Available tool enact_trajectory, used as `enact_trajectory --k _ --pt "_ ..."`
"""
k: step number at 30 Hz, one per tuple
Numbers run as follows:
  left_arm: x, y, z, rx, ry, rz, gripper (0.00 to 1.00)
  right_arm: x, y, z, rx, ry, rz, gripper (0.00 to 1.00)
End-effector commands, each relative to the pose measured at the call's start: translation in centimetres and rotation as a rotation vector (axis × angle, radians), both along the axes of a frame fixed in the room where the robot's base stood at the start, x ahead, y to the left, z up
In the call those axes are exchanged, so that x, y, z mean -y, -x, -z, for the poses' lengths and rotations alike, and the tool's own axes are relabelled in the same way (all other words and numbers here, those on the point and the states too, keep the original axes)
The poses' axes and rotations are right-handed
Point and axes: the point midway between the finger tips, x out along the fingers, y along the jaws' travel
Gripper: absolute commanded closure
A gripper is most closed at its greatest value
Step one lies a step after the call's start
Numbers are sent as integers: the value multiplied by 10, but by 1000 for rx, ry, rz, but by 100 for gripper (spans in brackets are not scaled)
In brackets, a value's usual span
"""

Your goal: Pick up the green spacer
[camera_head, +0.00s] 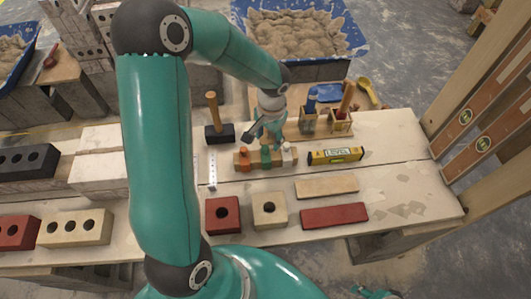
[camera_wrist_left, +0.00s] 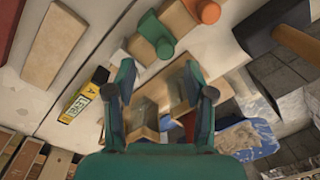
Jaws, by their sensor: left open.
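The green spacer (camera_head: 265,157) stands in a wooden holder (camera_head: 255,163) on the bench, between an orange spacer (camera_head: 243,151) and a pale one (camera_head: 285,148). My left gripper (camera_head: 265,137) is open and empty, pointing down just above and behind the holder. It also shows in the left wrist view (camera_wrist_left: 160,80), fingers apart. A small teal part at the bottom edge appears to be my right gripper (camera_head: 375,292), mostly cut off.
A yellow level (camera_head: 336,155) lies right of the holder. Wooden boxes with tools (camera_head: 308,122) stand behind it, and a dark-headed mallet (camera_head: 219,133) stands to the left. Bricks (camera_head: 222,214) lie in front. The bench's right end is mostly clear.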

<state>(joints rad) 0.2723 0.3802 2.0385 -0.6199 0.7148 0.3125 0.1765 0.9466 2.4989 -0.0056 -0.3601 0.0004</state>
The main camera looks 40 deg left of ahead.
Motion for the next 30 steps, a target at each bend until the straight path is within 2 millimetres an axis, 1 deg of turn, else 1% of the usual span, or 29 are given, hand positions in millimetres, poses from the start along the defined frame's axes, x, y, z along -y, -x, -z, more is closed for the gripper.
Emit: enact_trajectory --k 1,5,8,16,19,25,26,30 --pt "0 1 5 -2 0 0 46 0 0 1 0 0 0 60" --pt "-1 1 10 0 1 -2 46 0 0 0 0 0 0 60" --pt "-3 2 19 -4 0 -2 46 0 0 -1 0 0 0 60" --pt "-9 4 55 -3 1 -1 46 0 0 -1 0 0 0 60" --pt "-9 4 60 -1 1 -3 46 0 0 -1 0 0 0 60" --pt "-9 4 60 0 1 -3 46 0 0 -1 0 0 0 60" --pt "-9 4 60 0 1 -3 50 0 0 -1 0 0 0 60" --pt "-9 4 60 0 1 -2 73 0 0 -1 0 0 0 60"
